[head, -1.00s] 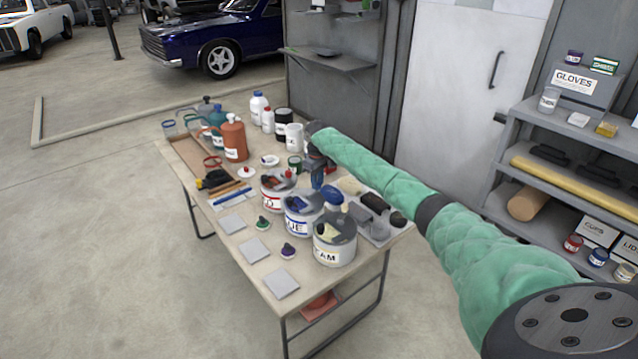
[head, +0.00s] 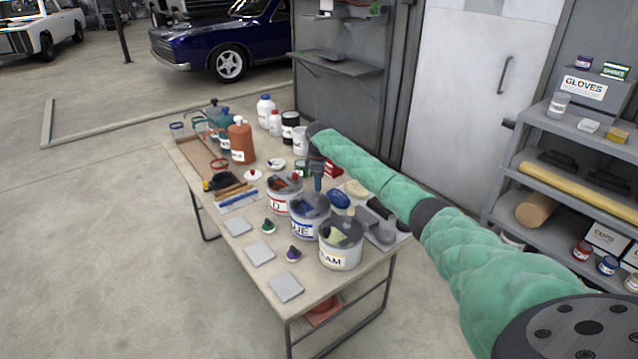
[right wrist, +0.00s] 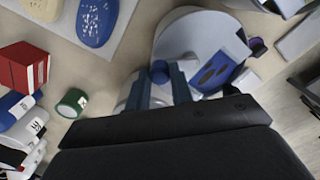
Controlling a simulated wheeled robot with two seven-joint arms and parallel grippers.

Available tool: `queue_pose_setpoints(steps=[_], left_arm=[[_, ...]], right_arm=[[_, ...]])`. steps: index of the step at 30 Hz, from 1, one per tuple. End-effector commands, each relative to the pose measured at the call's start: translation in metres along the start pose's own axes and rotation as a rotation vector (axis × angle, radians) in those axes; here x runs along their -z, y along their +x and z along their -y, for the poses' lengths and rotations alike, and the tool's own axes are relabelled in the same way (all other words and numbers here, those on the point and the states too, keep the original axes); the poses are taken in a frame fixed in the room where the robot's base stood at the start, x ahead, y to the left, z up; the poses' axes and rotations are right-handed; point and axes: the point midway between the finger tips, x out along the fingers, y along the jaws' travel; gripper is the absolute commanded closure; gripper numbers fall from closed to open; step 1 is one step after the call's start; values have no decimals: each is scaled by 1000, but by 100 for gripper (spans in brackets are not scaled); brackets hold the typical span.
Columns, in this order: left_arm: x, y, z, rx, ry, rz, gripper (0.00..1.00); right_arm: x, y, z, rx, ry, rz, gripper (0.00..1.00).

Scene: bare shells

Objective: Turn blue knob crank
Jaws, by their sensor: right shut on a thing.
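The blue can (head: 310,229), its label partly reading "UE", stands between the red-labelled can and the "AM" can on the table. In the right wrist view its round grey lid (right wrist: 184,40) carries a blue patch (right wrist: 218,72). A small blue knob (right wrist: 159,68) shows at my fingertips, beside the lid. My right gripper (right wrist: 160,84) is shut on the knob, with one finger on each side. In the head view my right gripper (head: 318,182) points down behind the blue can, and the knob cannot be made out there. My left gripper is out of view.
The red can (head: 278,207) and the "AM" can (head: 340,258) stand close on either side. A blue oval (head: 339,199) lies behind the cans. Bottles and a wooden tray (head: 190,158) fill the far left. Grey squares (head: 259,254) lie along the front.

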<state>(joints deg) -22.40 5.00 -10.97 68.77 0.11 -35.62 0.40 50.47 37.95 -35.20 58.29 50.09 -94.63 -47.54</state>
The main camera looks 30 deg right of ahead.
Motion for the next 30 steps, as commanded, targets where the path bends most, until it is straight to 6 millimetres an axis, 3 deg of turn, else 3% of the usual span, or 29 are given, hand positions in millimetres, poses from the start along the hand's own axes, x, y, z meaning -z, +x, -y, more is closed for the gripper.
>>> queue_pose_setpoints(steps=[12, 13, 16, 29, 30], left_arm=[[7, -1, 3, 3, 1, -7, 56], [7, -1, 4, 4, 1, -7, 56], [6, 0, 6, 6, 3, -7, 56], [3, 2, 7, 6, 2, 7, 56], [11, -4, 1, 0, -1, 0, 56]], right_arm=[[0, -2, -1, -3, -4, -1, 100], [0, -2, -1, -3, -4, -1, 74], [0, -2, -1, -3, -4, -1, 56], [0, -8, -1, -2, -5, -1, 56], [0, -12, -1, -2, -5, -1, 56]])
